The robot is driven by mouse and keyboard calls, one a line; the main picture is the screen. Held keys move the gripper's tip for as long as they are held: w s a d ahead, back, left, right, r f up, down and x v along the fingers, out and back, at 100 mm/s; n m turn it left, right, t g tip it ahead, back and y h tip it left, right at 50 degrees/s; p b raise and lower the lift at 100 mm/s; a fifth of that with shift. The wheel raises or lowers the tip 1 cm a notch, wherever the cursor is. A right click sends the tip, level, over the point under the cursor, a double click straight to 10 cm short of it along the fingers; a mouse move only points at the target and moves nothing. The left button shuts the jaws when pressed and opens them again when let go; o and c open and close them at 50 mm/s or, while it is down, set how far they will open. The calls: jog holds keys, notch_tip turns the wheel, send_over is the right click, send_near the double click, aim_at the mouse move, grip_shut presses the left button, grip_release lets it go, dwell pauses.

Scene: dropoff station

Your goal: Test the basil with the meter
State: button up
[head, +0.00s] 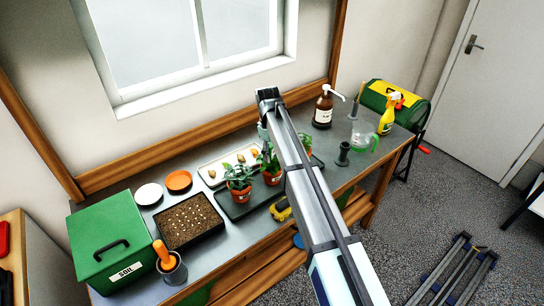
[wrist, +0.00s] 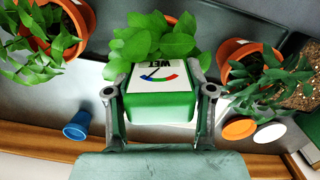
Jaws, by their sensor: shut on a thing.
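My gripper (wrist: 159,92) is shut on the green meter (wrist: 158,103), one finger on each side of its body. The meter's white dial face (wrist: 158,74) reads WET and has a coloured arc and a needle. Its lower end and any probe are hidden. Just beyond the meter is a broad-leaved plant, probably the basil (wrist: 158,38), in an orange pot (wrist: 171,20). The meter overlaps its leaves in the wrist view; I cannot tell whether it enters the soil.
Potted plants stand on both sides, at left (wrist: 38,50) and right (wrist: 265,78) in the wrist view. A blue cup (wrist: 77,126) is close by. A seed tray (head: 189,222), soil box (head: 107,240), pump bottle (head: 323,107) and spray bottle (head: 388,117) stand on the bench.

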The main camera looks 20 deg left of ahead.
dwell(0.4)
jog(key=o, duration=1.4)
